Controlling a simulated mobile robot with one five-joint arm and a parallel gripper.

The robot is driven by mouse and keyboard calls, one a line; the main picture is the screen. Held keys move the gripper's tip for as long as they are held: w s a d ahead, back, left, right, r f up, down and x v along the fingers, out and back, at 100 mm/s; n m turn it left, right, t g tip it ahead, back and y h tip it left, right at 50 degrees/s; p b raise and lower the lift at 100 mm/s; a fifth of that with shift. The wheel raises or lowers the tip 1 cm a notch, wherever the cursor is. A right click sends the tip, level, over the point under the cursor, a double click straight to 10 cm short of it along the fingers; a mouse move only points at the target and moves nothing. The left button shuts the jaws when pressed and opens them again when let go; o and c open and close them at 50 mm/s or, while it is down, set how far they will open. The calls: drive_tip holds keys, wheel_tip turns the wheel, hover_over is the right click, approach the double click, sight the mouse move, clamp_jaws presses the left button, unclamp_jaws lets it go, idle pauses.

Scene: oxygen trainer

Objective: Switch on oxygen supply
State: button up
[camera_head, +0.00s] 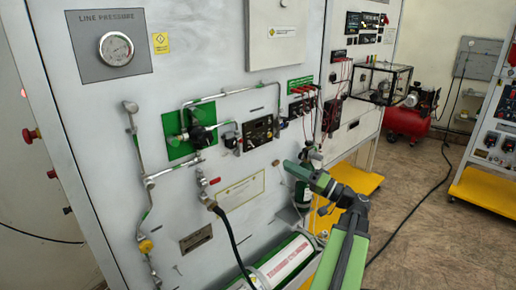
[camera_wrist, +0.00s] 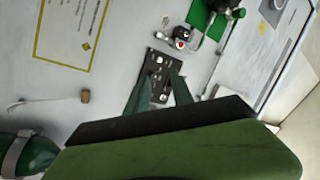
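The oxygen trainer is a tall light-grey panel (camera_head: 225,60) with pipes and a line pressure gauge (camera_head: 116,48). In the wrist view, a black panel with small knobs (camera_wrist: 154,72) lies beyond my fingertips. My gripper (camera_head: 293,163) is in front of the trainer, fingers apart and empty (camera_wrist: 160,84). Whether it touches the panel cannot be told.
A black hose (camera_head: 232,238) hangs from the panel. A red compressor (camera_head: 407,121) is at the back right. Brown floor (camera_head: 425,215) is open at right.

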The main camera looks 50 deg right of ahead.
sight(252, 145)
drive_tip(key=p+x, duration=0.3)
drive_tip(key=x, duration=1)
drive_tip(key=shift+w+d, duration=0.15)
drive_tip(key=shift+w, duration=0.1)
clamp_jaws()
